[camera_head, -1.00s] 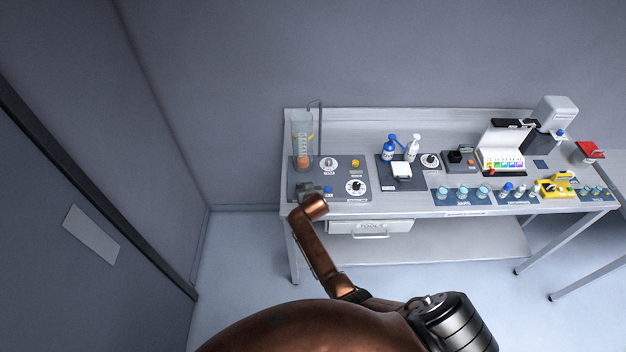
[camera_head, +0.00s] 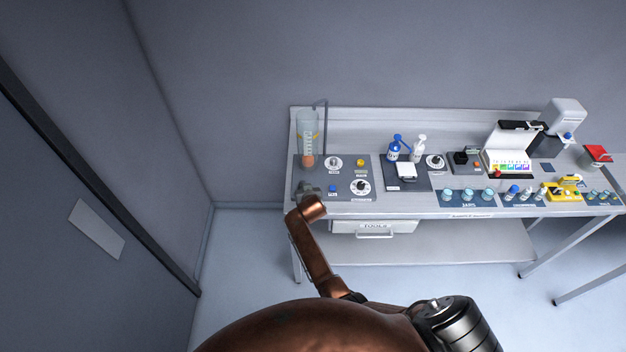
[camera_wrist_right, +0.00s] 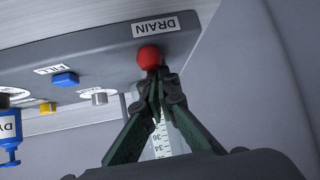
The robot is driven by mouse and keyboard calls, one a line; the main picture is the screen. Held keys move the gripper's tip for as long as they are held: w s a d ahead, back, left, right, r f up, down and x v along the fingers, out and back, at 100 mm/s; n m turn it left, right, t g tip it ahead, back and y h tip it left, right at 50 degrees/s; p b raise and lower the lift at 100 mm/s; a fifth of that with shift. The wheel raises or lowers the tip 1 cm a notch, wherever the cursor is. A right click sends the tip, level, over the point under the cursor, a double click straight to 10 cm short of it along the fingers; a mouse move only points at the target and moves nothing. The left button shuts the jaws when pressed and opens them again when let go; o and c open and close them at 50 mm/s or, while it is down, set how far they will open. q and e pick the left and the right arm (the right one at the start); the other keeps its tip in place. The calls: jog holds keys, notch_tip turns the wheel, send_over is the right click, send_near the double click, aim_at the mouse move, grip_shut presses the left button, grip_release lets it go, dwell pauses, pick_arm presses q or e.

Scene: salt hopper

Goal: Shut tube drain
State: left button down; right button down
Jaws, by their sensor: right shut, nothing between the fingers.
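The clear graduated tube (camera_head: 307,135) stands at the left end of the bench, with an orange piece low in it. In the right wrist view, which is upside down, a red knob (camera_wrist_right: 149,56) sits beside the DRAIN label (camera_wrist_right: 156,27). My right gripper (camera_wrist_right: 155,80) is shut and empty, its fingertips right at the knob; I cannot tell whether they touch it. The tube's scale (camera_wrist_right: 163,141) shows behind the fingers. In the head view my right gripper (camera_head: 306,189) is at the panel's front left corner and hides the drain knob. My left gripper is out of view.
The same panel carries a blue FILL button (camera_wrist_right: 65,79), a yellow button (camera_head: 360,163) and dials (camera_head: 360,187). To the right stand a blue bottle (camera_head: 394,149) and a white bottle (camera_head: 419,147). Bare wall and floor lie left of the bench.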

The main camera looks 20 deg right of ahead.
jog(key=shift+w+d+b, duration=0.25)
jog(key=shift+w+b, duration=0.15)
jog(key=shift+w, duration=0.35)
